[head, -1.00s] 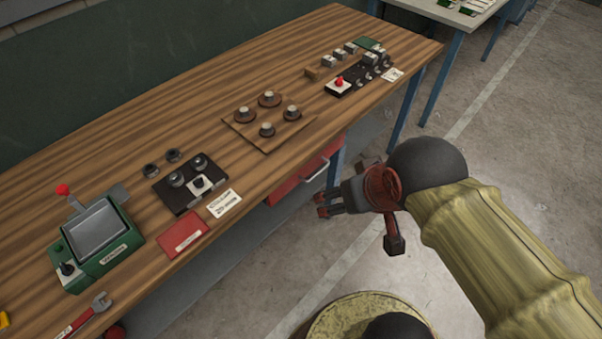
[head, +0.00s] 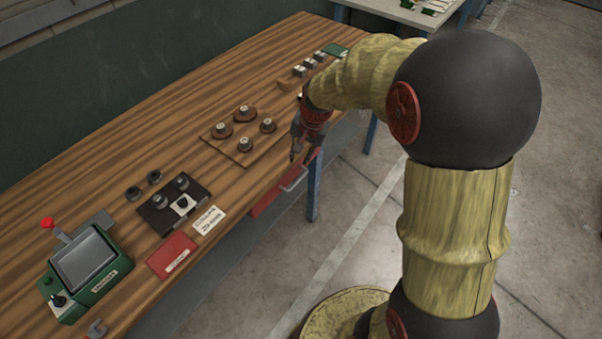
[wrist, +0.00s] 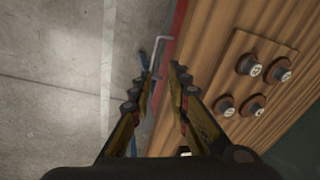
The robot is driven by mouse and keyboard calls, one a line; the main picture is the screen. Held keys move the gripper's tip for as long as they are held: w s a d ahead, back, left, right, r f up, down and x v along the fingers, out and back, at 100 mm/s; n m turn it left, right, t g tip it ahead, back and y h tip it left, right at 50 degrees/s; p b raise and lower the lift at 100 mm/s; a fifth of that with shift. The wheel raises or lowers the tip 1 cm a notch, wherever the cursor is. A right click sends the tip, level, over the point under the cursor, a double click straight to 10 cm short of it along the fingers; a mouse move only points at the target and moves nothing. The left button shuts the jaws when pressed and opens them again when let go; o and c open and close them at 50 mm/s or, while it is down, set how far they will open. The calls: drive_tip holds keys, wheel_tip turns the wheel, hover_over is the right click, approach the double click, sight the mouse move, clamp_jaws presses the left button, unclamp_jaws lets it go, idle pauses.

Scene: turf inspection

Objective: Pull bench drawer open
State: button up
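The red drawer (head: 267,198) sits under the front edge of the wooden bench and looks shut. Its pale bar handle (head: 295,181) sticks out from the front. My gripper (head: 302,158) points down at the bench edge, just above the handle, and hides part of the drawer. In the wrist view the gripper (wrist: 163,72) is open and empty, its fingers apart. The handle (wrist: 157,52) shows just beyond the fingertips, with a strip of the red drawer (wrist: 181,18) beside it. I cannot tell whether a finger touches the handle.
The bench top (head: 130,150) holds a board with several knobs (head: 243,140), a black control box (head: 175,203), a red card (head: 172,254) and a green device (head: 85,268). A blue bench leg (head: 314,190) stands beside the drawer. The floor in front is clear.

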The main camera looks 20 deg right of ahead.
sight(300, 179)
drive_tip(key=w+f+m, duration=0.1)
drive_tip(key=w+f, duration=0.1)
drive_tip(key=f, duration=0.4)
drive_tip(key=w+d+f+m+b, duration=0.1)
drive_tip(key=f, duration=0.5)
drive_tip(key=w+d+f+m, duration=0.1)
drive_tip(key=w+f, duration=0.1)
drive_tip(key=f, duration=0.4)
drive_tip(key=shift+w+d+f+g, duration=0.2)
drive_tip(key=shift+w+f+g, duration=0.1)
drive_tip(key=shift+w+g, duration=0.1)
clamp_jaws()
